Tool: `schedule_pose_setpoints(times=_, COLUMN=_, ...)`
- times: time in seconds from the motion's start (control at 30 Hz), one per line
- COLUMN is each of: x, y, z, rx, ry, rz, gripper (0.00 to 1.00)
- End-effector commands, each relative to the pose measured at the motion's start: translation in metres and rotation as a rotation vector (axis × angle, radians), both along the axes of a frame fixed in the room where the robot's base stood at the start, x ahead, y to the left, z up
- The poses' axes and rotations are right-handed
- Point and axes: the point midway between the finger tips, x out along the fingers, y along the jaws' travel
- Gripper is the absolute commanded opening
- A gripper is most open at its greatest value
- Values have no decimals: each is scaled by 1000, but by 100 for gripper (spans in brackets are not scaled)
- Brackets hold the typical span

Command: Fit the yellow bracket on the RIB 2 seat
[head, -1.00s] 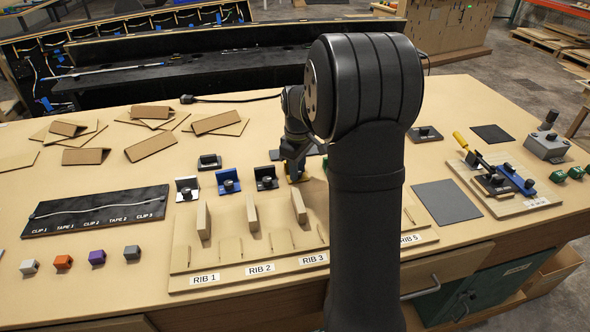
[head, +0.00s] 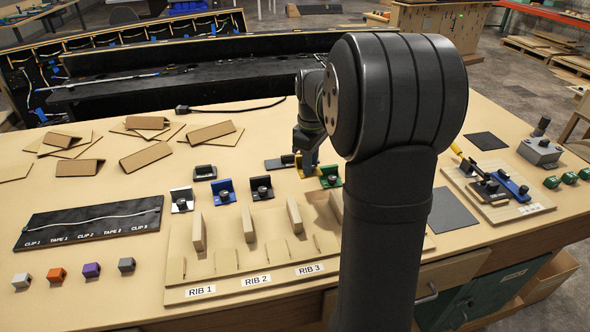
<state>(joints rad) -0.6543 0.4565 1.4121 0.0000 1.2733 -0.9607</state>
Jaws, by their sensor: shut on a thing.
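The yellow bracket (head: 299,166) is small in the head view and partly covered by my gripper (head: 307,167). My gripper is shut on it, behind the rib board and between the black and green brackets. I cannot tell its exact height above the table. The RIB 2 label (head: 256,280) is on the board's front edge, with the upright RIB 2 rib (head: 248,224) behind it. That rib is forward and to the left of my gripper, and no bracket shows on it.
White (head: 181,200), blue (head: 225,191), black (head: 262,188) and green (head: 331,176) brackets stand in a row behind the rib board (head: 180,293). My arm hides the board's right part. Cardboard pieces (head: 147,158) lie at the back left. A black clip board (head: 90,222) lies left.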

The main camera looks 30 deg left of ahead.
Motion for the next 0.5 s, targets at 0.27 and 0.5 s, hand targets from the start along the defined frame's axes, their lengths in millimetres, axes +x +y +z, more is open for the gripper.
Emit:
schedule_pose_setpoints(times=0.27, x=9, y=-52, z=32, rx=1, ry=-2, rz=-2, gripper=0)
schedule_pose_setpoints(times=0.5, x=-5, y=-56, z=42, rx=1, ry=-1, rz=2, gripper=0)
